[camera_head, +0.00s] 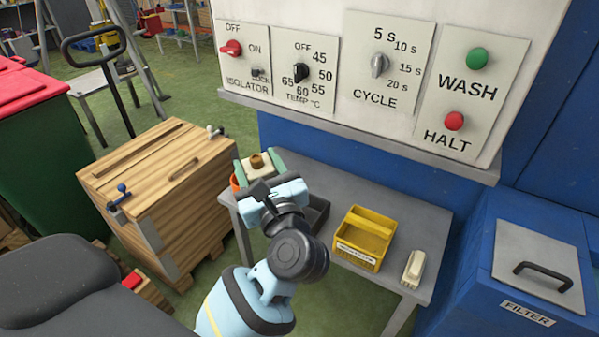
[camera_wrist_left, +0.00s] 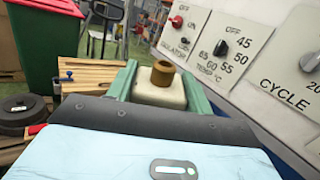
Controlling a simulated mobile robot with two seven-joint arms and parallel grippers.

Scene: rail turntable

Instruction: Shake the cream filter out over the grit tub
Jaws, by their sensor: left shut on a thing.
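My left gripper (camera_head: 259,164) is shut on the cream filter (camera_head: 256,173), a pale block with a brown round cap on top. In the left wrist view, the filter (camera_wrist_left: 158,92) sits between the two green fingers, cap up and roughly upright. An orange tub (camera_head: 234,183), probably the grit tub, shows only as a sliver of rim and side at the table's left end, below and left of the gripper. The gripper and filter hide most of it, so I cannot tell whether the filter is directly over it. My right gripper is not in view.
The grey table (camera_head: 432,222) carries a yellow caddy (camera_head: 362,240), a small cream-white block (camera_head: 413,268) and a dark grey tray (camera_head: 317,212) partly behind my arm. A wooden crate (camera_head: 160,180) stands left. The control panel ledge (camera_head: 400,147) overhangs behind. A blue FILTER cabinet (camera_head: 485,300) stands right.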

